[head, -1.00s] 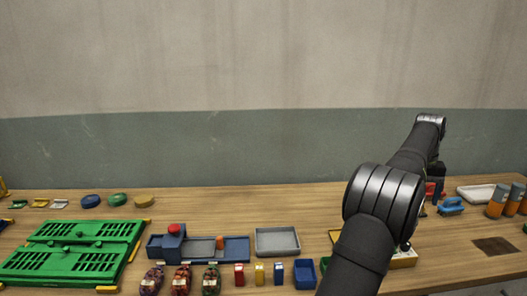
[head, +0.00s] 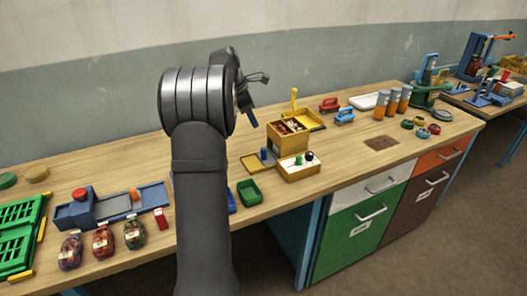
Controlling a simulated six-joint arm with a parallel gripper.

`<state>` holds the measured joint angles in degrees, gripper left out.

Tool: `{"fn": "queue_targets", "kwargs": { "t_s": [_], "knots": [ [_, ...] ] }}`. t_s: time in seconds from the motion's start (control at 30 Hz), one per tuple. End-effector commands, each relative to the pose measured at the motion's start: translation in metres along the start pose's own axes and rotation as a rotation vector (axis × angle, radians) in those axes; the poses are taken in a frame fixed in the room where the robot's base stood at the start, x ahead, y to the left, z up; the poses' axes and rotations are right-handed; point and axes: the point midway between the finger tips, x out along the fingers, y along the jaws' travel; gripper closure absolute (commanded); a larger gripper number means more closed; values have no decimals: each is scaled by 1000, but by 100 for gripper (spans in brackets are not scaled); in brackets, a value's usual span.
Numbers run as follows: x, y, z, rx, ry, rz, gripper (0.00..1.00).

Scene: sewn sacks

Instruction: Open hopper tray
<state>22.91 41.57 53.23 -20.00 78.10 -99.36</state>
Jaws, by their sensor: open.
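A yellow box machine (head: 288,142) with an upright yellow lever (head: 293,100) stands on the wooden bench right of my arm. Its open top shows compartments with dark red and brown contents, and a shallow yellow tray (head: 315,118) sits at its right side. I cannot tell for sure which part is the hopper tray. My gripper (head: 252,112) is open, left of and apart from the machine; its fingers are small and partly hidden by my arm.
A yellow block with knobs (head: 298,167) and a green bin (head: 249,192) stand in front. Red and blue clamps (head: 344,116), a white tray (head: 368,101) and orange cylinders (head: 392,101) stand right. Filled sacks (head: 103,241) lie left. The bench is clear around a brown patch (head: 381,143).

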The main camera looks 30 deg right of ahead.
Motion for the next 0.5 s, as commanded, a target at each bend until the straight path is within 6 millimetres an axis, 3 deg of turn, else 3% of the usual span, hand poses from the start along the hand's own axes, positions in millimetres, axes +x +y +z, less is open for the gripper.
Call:
{"fn": "queue_targets", "kwargs": {
  "t_s": [0.1, 0.27, 0.5],
  "knots": [
    [-3, 3, -14, -133, -18, 12, 57],
    [2, 3, -19, -188, -26, 13, 57],
    [43, 3, -17, -186, -24, 10, 57]
  ]
}}
